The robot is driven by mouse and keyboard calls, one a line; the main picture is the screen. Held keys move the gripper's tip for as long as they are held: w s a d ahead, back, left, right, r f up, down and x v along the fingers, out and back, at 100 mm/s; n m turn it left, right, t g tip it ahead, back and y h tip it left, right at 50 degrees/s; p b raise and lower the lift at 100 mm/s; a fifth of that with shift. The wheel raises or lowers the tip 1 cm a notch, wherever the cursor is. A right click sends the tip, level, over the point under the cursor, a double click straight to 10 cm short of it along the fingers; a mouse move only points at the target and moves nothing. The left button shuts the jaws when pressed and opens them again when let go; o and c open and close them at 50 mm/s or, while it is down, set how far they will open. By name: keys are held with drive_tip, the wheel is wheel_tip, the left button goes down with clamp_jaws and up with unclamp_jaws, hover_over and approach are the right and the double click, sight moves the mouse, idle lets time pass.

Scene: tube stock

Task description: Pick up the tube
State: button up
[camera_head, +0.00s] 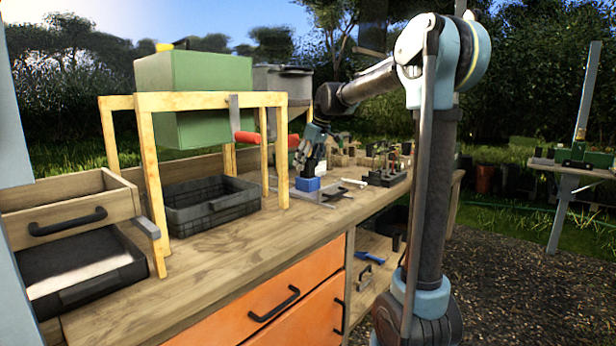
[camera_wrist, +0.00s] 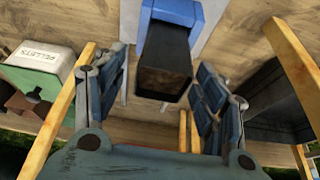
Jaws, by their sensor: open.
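The tube (camera_wrist: 164,62) looks like a dark, square-sectioned piece in the wrist view. It stands up out of a blue block (camera_wrist: 199,14), with its open end towards the camera. My gripper (camera_wrist: 160,75) is open, with one finger on each side of the tube and visible gaps between. In the head view my gripper (camera_head: 309,160) points down just above the blue block (camera_head: 307,184) on the workbench. There the fingers hide most of the tube.
A wooden frame (camera_head: 150,185) carrying a green box (camera_head: 180,95) stands left of my gripper, with a black crate (camera_head: 212,204) under it. A white tool (camera_head: 352,183) and a dark rack (camera_head: 390,178) lie to the right. The bench front (camera_head: 215,270) is clear.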

drive_tip(key=c, duration=1.3)
drive_tip(key=shift+r, duration=0.1)
